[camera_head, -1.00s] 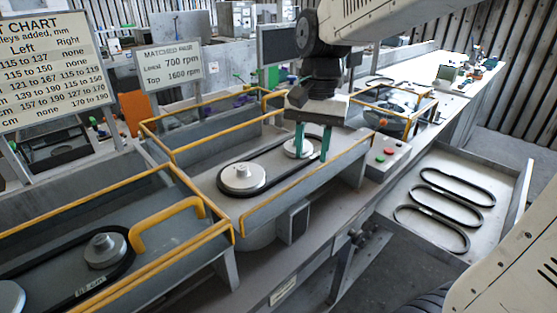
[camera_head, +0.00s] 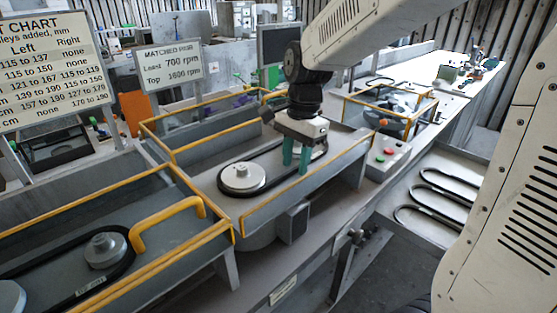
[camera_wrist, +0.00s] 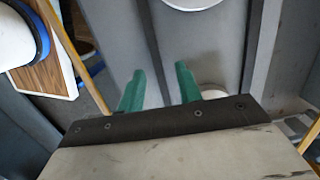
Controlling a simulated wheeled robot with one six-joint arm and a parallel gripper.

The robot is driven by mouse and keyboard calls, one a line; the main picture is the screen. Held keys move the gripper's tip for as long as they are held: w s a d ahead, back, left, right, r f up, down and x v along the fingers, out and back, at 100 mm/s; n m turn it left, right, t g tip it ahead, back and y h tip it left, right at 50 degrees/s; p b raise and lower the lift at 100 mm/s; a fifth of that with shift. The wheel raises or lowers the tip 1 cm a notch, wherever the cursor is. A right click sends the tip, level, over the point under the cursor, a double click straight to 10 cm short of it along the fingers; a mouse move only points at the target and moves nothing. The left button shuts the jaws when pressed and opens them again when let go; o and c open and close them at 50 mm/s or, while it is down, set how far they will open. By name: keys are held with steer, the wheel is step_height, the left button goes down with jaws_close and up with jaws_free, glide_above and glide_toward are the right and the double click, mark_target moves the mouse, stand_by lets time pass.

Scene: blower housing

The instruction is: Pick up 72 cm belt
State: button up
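No belt is readably marked 72 cm. A black belt (camera_head: 272,155) runs around the left pulley (camera_head: 242,177) of the middle bay and toward a right pulley partly hidden by my gripper. Another black belt (camera_head: 62,297) lies around pulleys in the left bay; its tag is too small to read surely. Several black belts (camera_head: 430,216) lie on the grey tray (camera_head: 402,190) at right, partly covered by my arm. My gripper (camera_head: 296,163) hangs over the middle bay, its green fingers apart.
Yellow rails (camera_head: 290,190) edge the bays. A button box (camera_head: 385,157) with red and green buttons stands right of the middle bay. Chart signs (camera_head: 170,65) stand at the back left. A long pale bench top (camera_head: 445,92) runs to the back right.

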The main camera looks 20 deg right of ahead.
steer(key=shift+f, duration=0.15)
steer(key=shift+c, duration=0.3)
jaws_close()
step_height(320, 180, up, 15)
stand_by(0.6)
